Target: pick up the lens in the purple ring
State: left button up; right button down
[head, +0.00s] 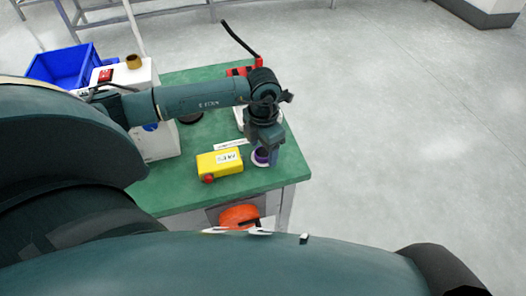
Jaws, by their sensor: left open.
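The lens in the purple ring (261,157) stands near the front right corner of the green bench. Its purple band and a pale rim at its base show; my left gripper covers part of it. My left gripper (269,153) points down over the lens from above and is open. Whether its fingers are around the lens or just beside it, I cannot tell. My right gripper is out of view.
A yellow box (219,163) with a red knob lies just left of the lens, with a white label strip (231,144) behind it. A white machine (150,110) and blue bin (62,66) stand at left. An orange object (239,215) is below the bench top.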

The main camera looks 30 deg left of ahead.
pick_arm(q)
jog(key=shift+f, duration=0.25)
jog(key=shift+c, duration=0.5)
jog(key=c, duration=1)
jog(key=shift+o, duration=0.2)
